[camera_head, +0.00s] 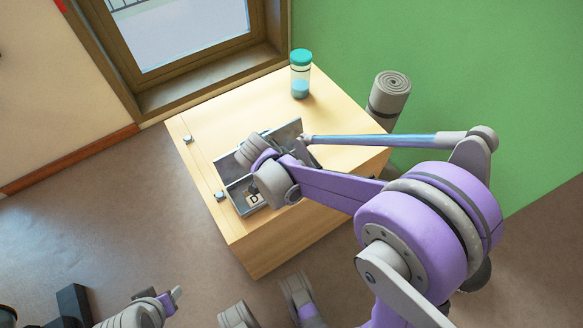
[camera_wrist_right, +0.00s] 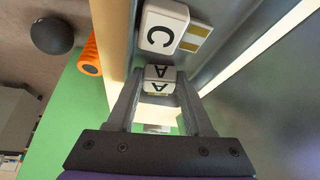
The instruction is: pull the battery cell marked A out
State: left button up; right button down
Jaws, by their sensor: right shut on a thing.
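The battery cell marked A (camera_wrist_right: 158,73) is a white block with a black letter on two faces, in the right wrist view. My right gripper (camera_wrist_right: 160,88) is shut on it, one finger at each side. The cell is at the edge of a grey metal holder (camera_wrist_right: 215,52); I cannot tell how far out it is. In the head view the holder (camera_head: 235,193) lies on a wooden cabinet, and my right wrist hides cell A. My left gripper (camera_head: 172,298) is low at the left, away from the cabinet; its finger gap is unclear.
A cell marked C (camera_wrist_right: 163,27) sits beside A, and one marked D (camera_head: 254,198) shows in the holder. A teal-lidded bottle (camera_head: 300,75) stands on the cabinet (camera_head: 340,160). A rolled grey mat (camera_head: 388,97) stands behind it. The cabinet's left top is mostly clear.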

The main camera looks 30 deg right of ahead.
jog(key=shift+f, duration=0.35)
jog(key=shift+c, duration=1.1)
grip_release()
jog(key=shift+r, duration=0.1)
jog(key=p+v, duration=0.3)
jog(key=v, duration=0.7)
jog(key=shift+a+r, duration=0.15)
jog(key=shift+r, duration=0.2)
